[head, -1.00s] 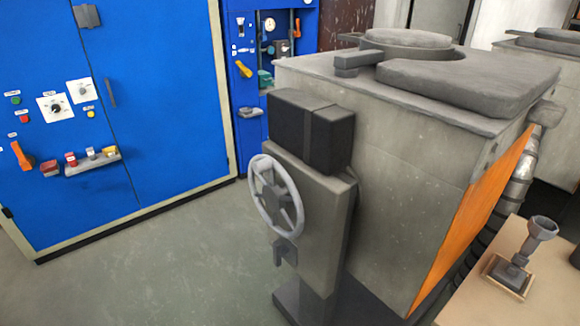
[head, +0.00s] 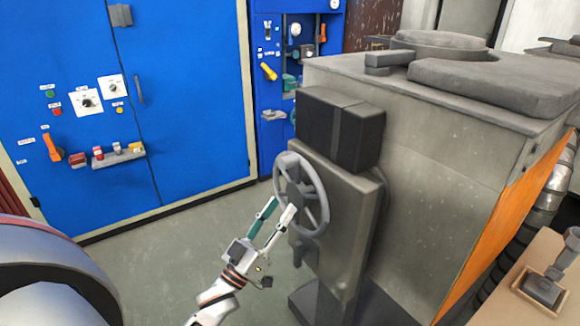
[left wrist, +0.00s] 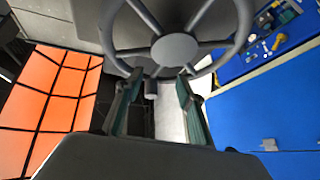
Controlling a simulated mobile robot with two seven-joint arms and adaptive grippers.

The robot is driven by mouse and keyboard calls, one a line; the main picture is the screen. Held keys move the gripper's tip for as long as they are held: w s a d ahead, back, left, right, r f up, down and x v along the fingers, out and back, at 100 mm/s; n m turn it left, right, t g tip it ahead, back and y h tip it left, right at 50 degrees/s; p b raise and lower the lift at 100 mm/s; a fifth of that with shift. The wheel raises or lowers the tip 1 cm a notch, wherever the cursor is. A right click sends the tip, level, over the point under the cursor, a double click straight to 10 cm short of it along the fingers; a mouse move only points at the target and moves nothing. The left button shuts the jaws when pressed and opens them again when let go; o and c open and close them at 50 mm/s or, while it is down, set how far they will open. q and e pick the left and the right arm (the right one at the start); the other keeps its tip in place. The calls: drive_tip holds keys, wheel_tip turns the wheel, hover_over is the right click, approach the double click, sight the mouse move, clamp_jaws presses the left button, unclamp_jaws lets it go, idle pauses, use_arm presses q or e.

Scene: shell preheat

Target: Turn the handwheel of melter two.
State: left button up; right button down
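The handwheel (head: 318,192) is a grey, spoked ring on the front panel (head: 345,230) of a grey, boxy melter (head: 440,130). The left wrist view shows its hub (left wrist: 174,49) and spokes close ahead. My left gripper (head: 282,204) is at the wheel's lower left rim. Its two fingers are spread apart, and in the left wrist view the fingertips (left wrist: 160,76) reach the lower rim. I cannot tell whether they touch it. My right gripper is not in view.
A blue cabinet (head: 190,90) with knobs, buttons and an orange lever (head: 52,147) stands on the left. A black box (head: 340,128) sits above the wheel. A tan table (head: 515,305) is at the lower right. Open floor lies between the cabinet and the melter.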

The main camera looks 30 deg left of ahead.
sight(282, 169)
use_arm(q)
drive_tip(key=r, duration=0.2)
drive_tip(key=a+r+t+h, duration=0.1)
drive_tip(key=r, duration=0.1)
drive_tip(key=r+t, duration=0.1)
drive_tip(key=r, duration=0.1)
drive_tip(key=shift+w+a+r+h, duration=0.2)
drive_tip(key=shift+a+r+h, duration=0.15)
drive_tip(key=shift+a+h, duration=0.05)
drive_tip(key=x, duration=0.5)
drive_tip(key=shift+w+r+p, duration=0.25)
drive_tip(key=shift+r+p, duration=0.1)
drive_tip(key=shift+w+d+r, duration=0.1)
drive_tip(key=shift+w+r, duration=0.1)
drive_tip(key=shift+w, duration=0.05)
drive_tip(key=shift+w+r, duration=0.1)
drive_tip(key=shift+w, duration=0.15)
drive_tip(key=c, duration=1)
clamp_jaws()
drive_tip(key=shift+d, duration=0.1)
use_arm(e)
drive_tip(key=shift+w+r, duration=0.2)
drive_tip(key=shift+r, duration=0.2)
